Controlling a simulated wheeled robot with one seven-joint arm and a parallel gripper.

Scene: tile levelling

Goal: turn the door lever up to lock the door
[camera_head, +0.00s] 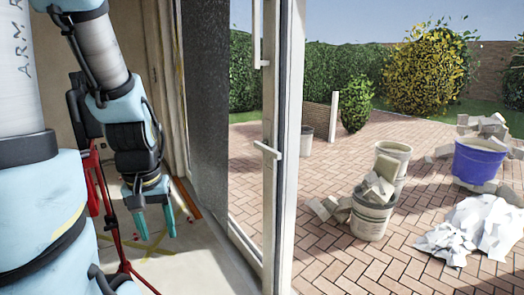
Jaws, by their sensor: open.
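The door lever (267,150) is a pale handle on the narrow white frame of the glass door (270,205), near the middle of the view. It points left and tilts slightly, its left end a little higher than its right. A tall pale pull bar (257,35) sits above it on the same frame. My gripper (154,222) hangs at the left, pointing down, with its two teal fingers apart and nothing between them. It is left of the lever and lower in the picture, not touching it.
A red stand (97,190) is behind my arm. A grey panel (209,100) and a curtain (165,80) stand between gripper and door. Outside right are a bucket of rubble (371,218), a blue tub (479,160) and white debris (475,228) on brick paving.

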